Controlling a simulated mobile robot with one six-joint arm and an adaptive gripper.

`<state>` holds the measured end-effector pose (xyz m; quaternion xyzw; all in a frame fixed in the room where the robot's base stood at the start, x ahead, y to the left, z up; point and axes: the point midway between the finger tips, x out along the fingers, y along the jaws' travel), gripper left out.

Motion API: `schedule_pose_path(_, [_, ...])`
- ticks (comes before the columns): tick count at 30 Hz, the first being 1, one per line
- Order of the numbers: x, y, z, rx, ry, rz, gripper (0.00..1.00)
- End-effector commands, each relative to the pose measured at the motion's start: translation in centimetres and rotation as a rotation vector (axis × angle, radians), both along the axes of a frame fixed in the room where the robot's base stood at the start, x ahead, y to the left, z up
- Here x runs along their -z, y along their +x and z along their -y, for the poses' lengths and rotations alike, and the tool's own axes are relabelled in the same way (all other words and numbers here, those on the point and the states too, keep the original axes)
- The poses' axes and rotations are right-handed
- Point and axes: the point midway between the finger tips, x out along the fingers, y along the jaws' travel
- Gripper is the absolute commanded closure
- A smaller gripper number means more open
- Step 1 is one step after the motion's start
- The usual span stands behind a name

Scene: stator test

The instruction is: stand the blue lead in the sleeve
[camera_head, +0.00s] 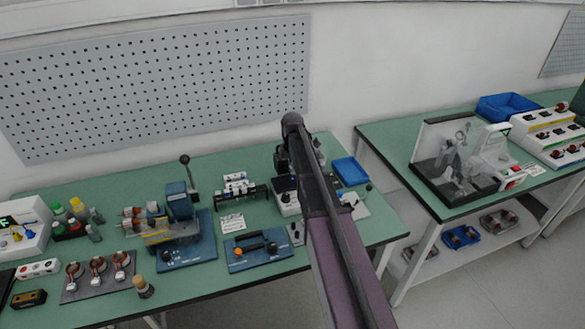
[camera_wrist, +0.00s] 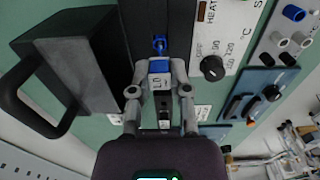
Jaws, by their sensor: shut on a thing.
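My gripper (camera_wrist: 160,72) is shut on a blue piece with a white label, which I take to be the blue lead (camera_wrist: 159,66). The lead sits between the two fingertips, and a small blue ring-like end shows just beyond them. It is over or against a dark strip; I cannot tell whether it touches. I cannot pick out the sleeve with certainty in either view. In the head view my own arm covers the gripper and the lead.
A black block with a handle (camera_wrist: 75,65) stands close left of my gripper. A white heater panel with a dial (camera_wrist: 212,68) is close right. Blue, black and white cylinders (camera_wrist: 293,13) stand further right. A blue tray (camera_head: 350,171) lies at the green bench's right end.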

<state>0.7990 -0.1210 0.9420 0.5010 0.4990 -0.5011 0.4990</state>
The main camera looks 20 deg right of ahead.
Motion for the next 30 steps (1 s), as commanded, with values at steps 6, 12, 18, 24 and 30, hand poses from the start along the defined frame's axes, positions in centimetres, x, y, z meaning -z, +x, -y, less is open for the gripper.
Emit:
schedule_pose_path(6, [0.5, 0.0, 0.0, 0.0, 0.0, 0.0, 1.0])
schedule_pose_path(12, [0.4, 0.0, 0.0, 0.0, 0.0, 0.0, 1.0])
schedule_pose_path(18, [0.5, 0.0, 0.0, 0.0, 0.0, 0.0, 1.0])
schedule_pose_path(24, [1.1, 0.0, 0.0, 0.0, 0.0, 0.0, 1.0])
schedule_pose_path(30, [1.6, 0.0, 0.0, 0.0, 0.0, 0.0, 1.0])
